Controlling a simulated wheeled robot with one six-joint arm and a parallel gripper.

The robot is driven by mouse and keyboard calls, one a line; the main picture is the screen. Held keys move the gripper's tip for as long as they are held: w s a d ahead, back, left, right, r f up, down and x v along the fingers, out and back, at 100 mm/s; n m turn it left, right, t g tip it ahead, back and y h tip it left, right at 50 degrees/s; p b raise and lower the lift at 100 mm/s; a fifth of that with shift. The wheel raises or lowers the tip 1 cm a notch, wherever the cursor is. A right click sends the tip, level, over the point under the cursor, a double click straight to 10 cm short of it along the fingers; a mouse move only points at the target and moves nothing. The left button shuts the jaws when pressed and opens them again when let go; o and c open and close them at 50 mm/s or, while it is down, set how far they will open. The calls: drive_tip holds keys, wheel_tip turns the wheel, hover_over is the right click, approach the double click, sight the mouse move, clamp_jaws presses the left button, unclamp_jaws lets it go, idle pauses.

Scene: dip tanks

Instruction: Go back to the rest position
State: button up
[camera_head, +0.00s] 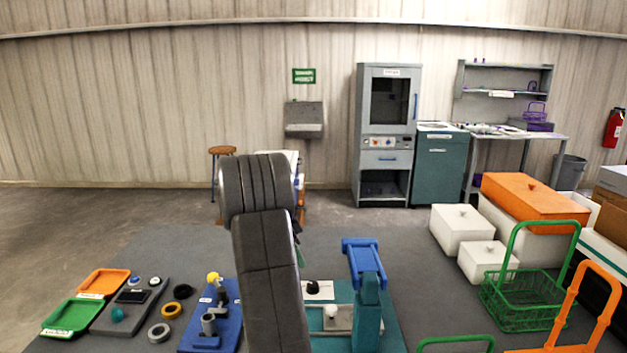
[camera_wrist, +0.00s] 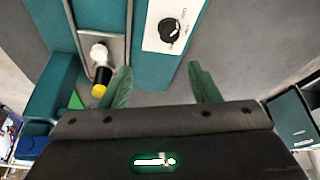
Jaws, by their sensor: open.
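My gripper (camera_wrist: 160,85) is open in the wrist view. Its two green fingers stand apart with nothing between them. Beyond the fingers are a teal machine (camera_wrist: 145,68), a white plate with a black knob (camera_wrist: 171,31), and a white-and-black handle with a yellow end (camera_wrist: 99,68) in a grey slot. The fingers look apart from these, though the left fingertip appears close to the handle. In the head view my dark arm rises through the middle and hides most of the gripper.
In the head view, the teal machine (camera_head: 368,312) stands right of my arm. A blue fixture (camera_head: 228,328), a green tray (camera_head: 68,318) and an orange tray (camera_head: 103,282) lie left. A green basket (camera_head: 522,312) and white tanks (camera_head: 461,222) stand right. Floor at left is free.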

sight(312, 284)
drive_tip(key=p+x, duration=0.1)
drive_tip(key=x, duration=0.3)
drive_tip(key=w+x, duration=0.1)
drive_tip(key=x, duration=0.4)
drive_tip(key=p+x, duration=0.1)
drive_tip(key=x, duration=0.3)
drive_tip(key=shift+w+a+f+p, duration=0.15)
drive_tip(key=shift+w+f+p, duration=0.15)
drive_tip(key=shift+f, duration=0.1)
drive_tip(key=shift+f+b, duration=0.3)
drive_tip(key=shift+b, duration=0.4)
drive_tip(key=shift+r+n+t+b, duration=0.1)
drive_tip(key=shift+n+t+b, duration=0.2)
drive_tip(key=shift+n+b, duration=0.45)
drive_tip(key=n+b, duration=0.1)
drive_tip(key=b, duration=0.1)
drive_tip(key=shift+t+b, duration=0.3)
drive_tip(key=shift+b, duration=0.05)
drive_tip(key=shift+s+r+n+y+b, duration=0.15)
drive_tip(key=shift+n+y+b, duration=0.25)
drive_tip(key=shift+n+b, duration=0.55)
drive_tip(key=shift+r, duration=0.1)
